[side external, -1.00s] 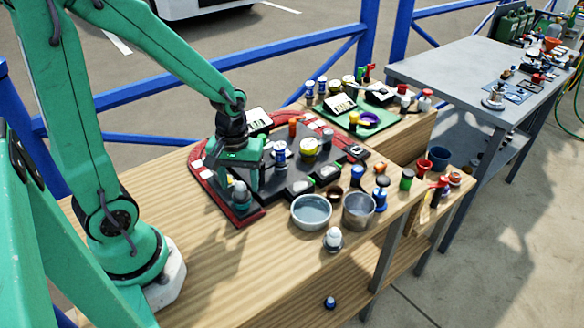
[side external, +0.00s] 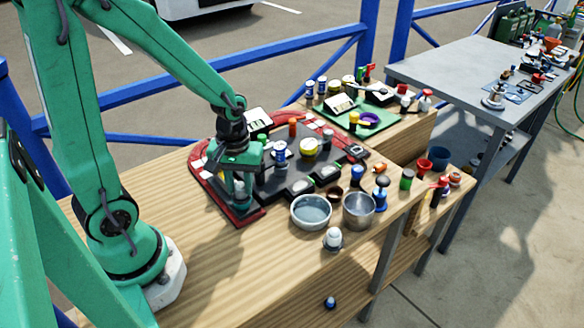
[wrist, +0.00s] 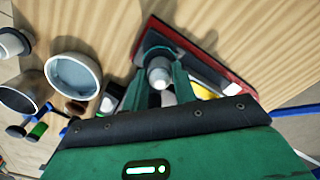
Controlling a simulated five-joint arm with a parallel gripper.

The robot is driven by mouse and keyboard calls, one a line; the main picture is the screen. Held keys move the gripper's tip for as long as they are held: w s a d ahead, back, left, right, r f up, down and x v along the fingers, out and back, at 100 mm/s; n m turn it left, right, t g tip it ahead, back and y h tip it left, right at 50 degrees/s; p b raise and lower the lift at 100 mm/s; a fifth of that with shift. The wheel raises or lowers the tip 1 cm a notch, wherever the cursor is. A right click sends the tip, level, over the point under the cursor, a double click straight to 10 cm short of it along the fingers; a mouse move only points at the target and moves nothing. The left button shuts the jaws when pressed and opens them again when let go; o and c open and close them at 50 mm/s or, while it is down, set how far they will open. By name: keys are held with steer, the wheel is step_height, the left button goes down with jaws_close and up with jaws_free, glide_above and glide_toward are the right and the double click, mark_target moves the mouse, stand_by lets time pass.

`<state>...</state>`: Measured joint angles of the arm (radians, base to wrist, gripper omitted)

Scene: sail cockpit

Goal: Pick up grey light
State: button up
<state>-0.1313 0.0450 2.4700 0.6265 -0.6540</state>
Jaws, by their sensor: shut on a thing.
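The grey light (side external: 239,187) is a small pale grey dome on a dark base, upright at the near-left part of the dark red-edged board (side external: 236,216). In the wrist view its pale dome (wrist: 159,74) shows between the two green fingers. My gripper (side external: 241,194) points down and is shut on the light, with a finger on either side of it. The light's lower part is partly hidden by the fingers, and I see no clear gap between it and the board.
A grey bowl (side external: 311,212) and a metal cup (side external: 358,209) stand right of the board. A blue-and-white can (side external: 279,155) and a yellow-topped jar (side external: 309,148) stand on the board, right of my gripper. Bare wood lies at the near left.

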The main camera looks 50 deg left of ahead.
mark_target(240, 183)
steer(key=shift+r, duration=0.2)
steer(key=shift+r, duration=1.8)
steer(key=s+d+r, duration=0.4)
steer(key=d+r, duration=0.3)
steer(key=d, duration=0.3)
steer(key=shift+s+d, duration=0.3)
steer(key=shift+d, duration=0.05)
